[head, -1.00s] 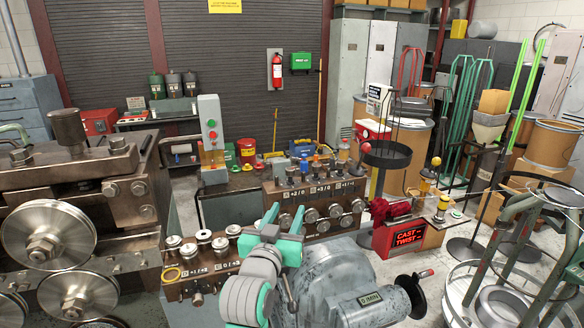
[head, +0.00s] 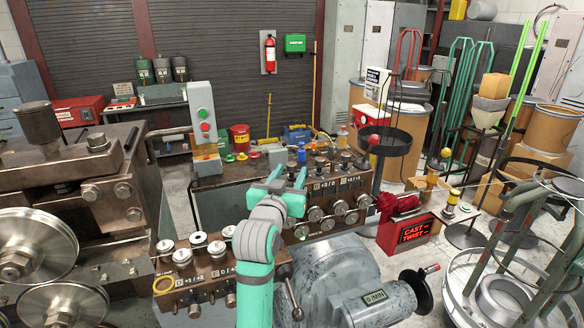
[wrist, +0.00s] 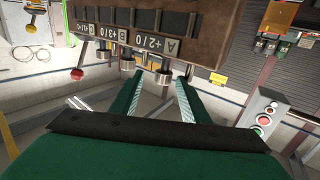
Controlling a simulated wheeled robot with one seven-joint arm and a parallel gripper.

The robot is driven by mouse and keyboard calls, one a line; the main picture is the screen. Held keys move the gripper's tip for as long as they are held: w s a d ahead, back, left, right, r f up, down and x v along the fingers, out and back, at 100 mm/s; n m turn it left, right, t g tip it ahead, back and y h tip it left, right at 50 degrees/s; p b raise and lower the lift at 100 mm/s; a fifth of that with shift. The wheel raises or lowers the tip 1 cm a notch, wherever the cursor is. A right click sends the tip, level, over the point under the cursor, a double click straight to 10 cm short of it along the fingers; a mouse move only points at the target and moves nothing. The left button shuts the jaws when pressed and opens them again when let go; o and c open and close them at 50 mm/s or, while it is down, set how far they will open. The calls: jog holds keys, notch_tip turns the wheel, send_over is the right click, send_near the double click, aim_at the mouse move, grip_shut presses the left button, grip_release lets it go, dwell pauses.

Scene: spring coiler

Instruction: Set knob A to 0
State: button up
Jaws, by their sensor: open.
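The brown panel with the knobs (head: 340,193) stands at mid-bench in the head view. In the wrist view the label plate (wrist: 140,42) appears upside down, with A and +2/0 at its right end. Knob A (wrist: 162,77), a small metal knob, is beside that label. My gripper (wrist: 162,84) is open, with its fingers pointing at the panel; knob A shows at the gap between the fingertips. I cannot tell whether the tips reach around it. In the head view my gripper (head: 285,178) covers the A label. The knob's setting is not readable.
Several neighbouring metal knobs (head: 328,223) sit close by on the panel. A lower knob panel (head: 190,285) is at the front left. A grey motor housing (head: 335,275) stands right of my arm. A grey button box (head: 202,115) rises behind, to the left.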

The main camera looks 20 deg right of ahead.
aim_at(291, 169)
jog(key=shift+a+x, duration=0.15)
jog(key=shift+x, duration=0.85)
jog(key=shift+a+x, duration=0.15)
jog(key=shift+x, duration=0.9)
jog(key=shift+w, duration=0.15)
grip_shut()
jog(key=c, duration=1.1)
grip_release()
jog(key=shift+o, duration=0.2)
jog(key=shift+d+n+t+y, duration=0.1)
jog(key=shift+n+t+y, duration=0.2)
jog(key=shift+y, duration=0.1)
